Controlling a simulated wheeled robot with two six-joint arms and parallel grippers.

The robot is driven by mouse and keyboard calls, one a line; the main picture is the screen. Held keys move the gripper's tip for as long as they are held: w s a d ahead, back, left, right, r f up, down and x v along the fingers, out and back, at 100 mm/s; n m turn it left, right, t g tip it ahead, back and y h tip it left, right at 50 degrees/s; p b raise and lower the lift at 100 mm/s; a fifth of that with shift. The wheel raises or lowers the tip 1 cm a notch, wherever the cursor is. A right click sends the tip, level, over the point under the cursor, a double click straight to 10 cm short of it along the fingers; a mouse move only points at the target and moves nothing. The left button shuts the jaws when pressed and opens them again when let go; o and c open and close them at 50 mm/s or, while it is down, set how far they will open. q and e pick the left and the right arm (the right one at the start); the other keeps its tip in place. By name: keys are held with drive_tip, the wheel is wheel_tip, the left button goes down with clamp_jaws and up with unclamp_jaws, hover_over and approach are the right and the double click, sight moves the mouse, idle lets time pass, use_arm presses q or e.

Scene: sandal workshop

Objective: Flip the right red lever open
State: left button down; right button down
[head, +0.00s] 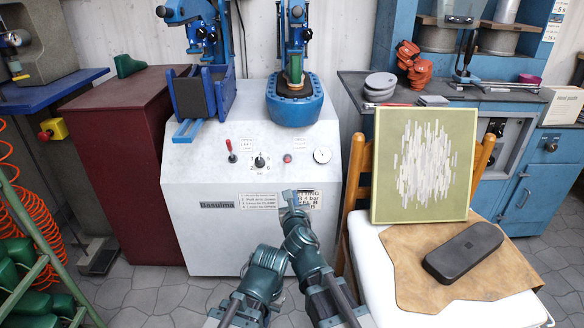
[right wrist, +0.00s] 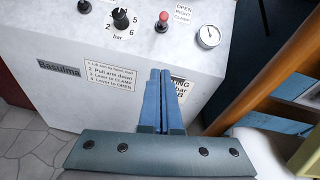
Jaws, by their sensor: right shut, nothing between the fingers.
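The right red lever (head: 287,158) is a small red knob on the sloped top of the white machine (head: 200,240), right of a black dial. It also shows in the right wrist view (right wrist: 163,20), beside an "OPEN RIGHT CLAMP" label. My right gripper (head: 290,198) is in front of the machine, below the lever and apart from it. In the right wrist view its two blue fingers (right wrist: 164,92) are together and empty, pointing up towards the panel. My left gripper does not show.
The left red lever (head: 230,150), the black dial (head: 260,161) and a round gauge (head: 322,154) share the panel. The blue press (head: 294,108) stands behind. A wooden chair (head: 357,180) with a picture (head: 424,165) is close on the right.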

sight(288, 160)
idle(0.3)
drive_tip(key=w+r+p, duration=0.1)
drive_tip(key=w, duration=1)
drive_tip(key=shift+w+a+r+p, duration=0.2)
drive_tip(key=shift+a+r+p, duration=0.15)
drive_tip(key=shift+a+r, duration=0.1)
drive_tip(key=shift+f, duration=0.1)
